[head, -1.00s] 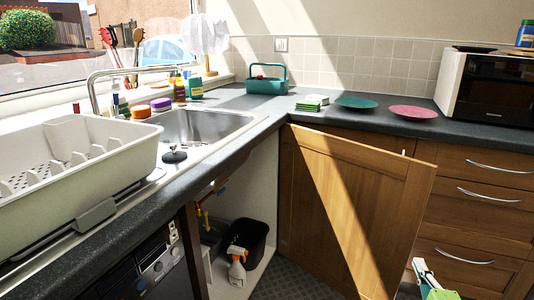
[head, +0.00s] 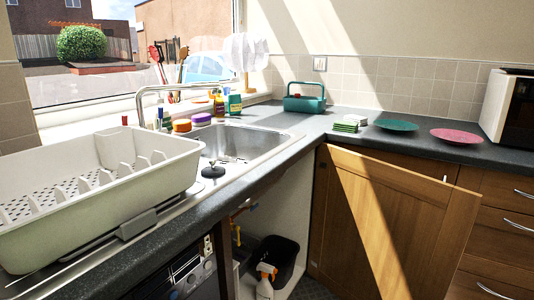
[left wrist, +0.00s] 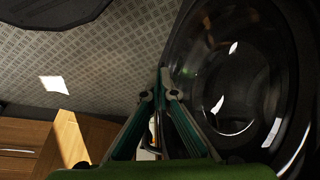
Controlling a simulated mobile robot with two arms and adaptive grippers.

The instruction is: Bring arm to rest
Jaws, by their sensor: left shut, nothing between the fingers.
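My left gripper (left wrist: 161,95) shows in the left wrist view with its green-sided fingers drawn together at the tips. It is shut and holds nothing. It hangs low, over the patterned grey floor (left wrist: 110,70), beside a dark round glass door (left wrist: 235,75) on the right of that view. Neither gripper shows in the head view now. My right gripper is not in view.
A white dish rack (head: 100,190) stands on the left counter by the sink (head: 235,140). The wooden cabinet door (head: 385,215) stands open, with a black bin (head: 285,252) and spray bottle (head: 265,280) inside. Green (head: 396,125) and pink (head: 455,136) plates lie on the back counter.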

